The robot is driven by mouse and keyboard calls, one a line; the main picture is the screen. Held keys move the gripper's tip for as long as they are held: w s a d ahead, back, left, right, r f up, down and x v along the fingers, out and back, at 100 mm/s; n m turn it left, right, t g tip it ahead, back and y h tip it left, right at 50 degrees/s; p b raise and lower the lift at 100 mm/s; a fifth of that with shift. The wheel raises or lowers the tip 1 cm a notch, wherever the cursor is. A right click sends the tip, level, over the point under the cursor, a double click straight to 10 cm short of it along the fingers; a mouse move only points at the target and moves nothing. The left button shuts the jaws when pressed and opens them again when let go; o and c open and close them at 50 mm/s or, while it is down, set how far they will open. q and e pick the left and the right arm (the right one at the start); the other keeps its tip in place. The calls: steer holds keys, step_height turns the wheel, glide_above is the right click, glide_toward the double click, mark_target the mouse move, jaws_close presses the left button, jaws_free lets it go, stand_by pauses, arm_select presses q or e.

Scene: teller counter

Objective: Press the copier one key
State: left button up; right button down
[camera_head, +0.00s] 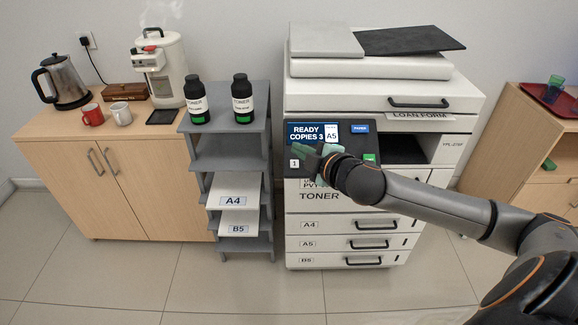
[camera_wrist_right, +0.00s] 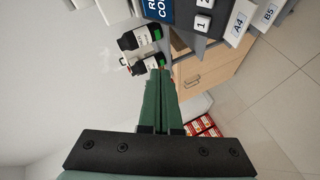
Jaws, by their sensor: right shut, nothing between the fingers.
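The copier (camera_head: 380,95) stands in the middle of the head view. Its dark control panel has a blue display (camera_head: 305,132) reading "READY COPIES 3" with an A5 label beside it. The white one key (camera_head: 294,163) is at the panel's lower left; it also shows in the right wrist view (camera_wrist_right: 202,25). My right gripper (camera_head: 305,152) is over the panel, just right of the one key, and hides other keys. In the right wrist view its green fingers (camera_wrist_right: 160,72) are shut and empty, and the key appears apart from their tips. My left gripper is not in view.
A grey shelf (camera_head: 230,160) left of the copier holds two black toner bottles (camera_head: 243,98) and A4 and B5 paper. A wooden cabinet (camera_head: 130,190) carries a kettle, mugs and a dispenser. A red tray (camera_head: 550,97) lies at the right. The floor in front is clear.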

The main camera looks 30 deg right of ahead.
mark_target(299, 162)
stand_by(0.4)
steer(key=w+f+b, duration=0.1)
steer(key=f+b, duration=0.1)
steer(key=w+d+f+b, duration=0.1)
steer(key=f+b, duration=0.1)
steer(key=w+d+f+b, duration=0.1)
steer(key=f+b, duration=0.1)
steer(key=shift+w+d+f, duration=0.1)
steer(key=shift+w+f, duration=0.25)
steer(key=shift+w+d+f+b, duration=0.1)
steer(key=shift+f+b, duration=0.1)
steer(key=shift+b, duration=0.1)
steer(key=shift+f, duration=0.1)
stand_by(0.6)
stand_by(0.9)
steer(key=shift+w+f, duration=0.1)
